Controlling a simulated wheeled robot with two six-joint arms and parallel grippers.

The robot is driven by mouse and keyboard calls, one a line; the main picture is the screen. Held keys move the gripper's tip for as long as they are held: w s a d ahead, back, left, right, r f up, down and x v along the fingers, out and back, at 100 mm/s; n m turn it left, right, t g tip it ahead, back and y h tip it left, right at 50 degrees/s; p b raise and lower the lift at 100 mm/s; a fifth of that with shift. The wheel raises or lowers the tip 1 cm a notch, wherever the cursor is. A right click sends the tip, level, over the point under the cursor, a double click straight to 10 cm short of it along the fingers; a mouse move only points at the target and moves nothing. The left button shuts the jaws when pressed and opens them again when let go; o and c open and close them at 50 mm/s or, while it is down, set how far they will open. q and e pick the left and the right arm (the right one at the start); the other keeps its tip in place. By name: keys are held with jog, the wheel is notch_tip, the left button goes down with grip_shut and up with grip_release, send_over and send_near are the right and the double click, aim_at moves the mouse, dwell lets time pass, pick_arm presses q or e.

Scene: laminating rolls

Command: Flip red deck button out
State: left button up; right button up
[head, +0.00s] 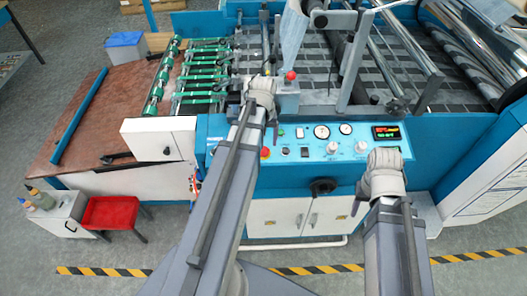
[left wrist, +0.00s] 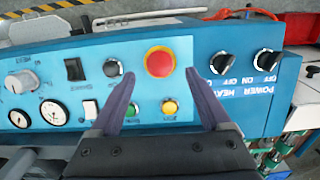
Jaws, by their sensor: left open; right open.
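A red knob (head: 291,76) tops a small grey box on the machine deck, beyond my left gripper in the head view. A second red button, a mushroom stop with a yellow collar, is on the blue control panel; it shows in the head view (head: 265,153) and in the left wrist view (left wrist: 158,59). My left gripper (left wrist: 158,75) is open and empty, its two fingertips either side of the panel's red button in the picture; contact cannot be told. My right gripper (head: 385,165) is open over the panel's right end, its fingertips mostly hidden.
The blue control panel (head: 300,172) carries gauges, knobs, lamps and a display (head: 387,132). Two black power and heat knobs (left wrist: 224,63) sit beside the red button. Steel rollers (head: 410,45) lie behind. A red stool (head: 110,212) stands at the left.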

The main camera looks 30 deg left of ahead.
aim_at(263, 150)
pick_arm(q)
jog(key=shift+f+b, duration=1.45)
jog(key=shift+f, duration=0.55)
jog(key=shift+c, duration=0.4)
grip_shut()
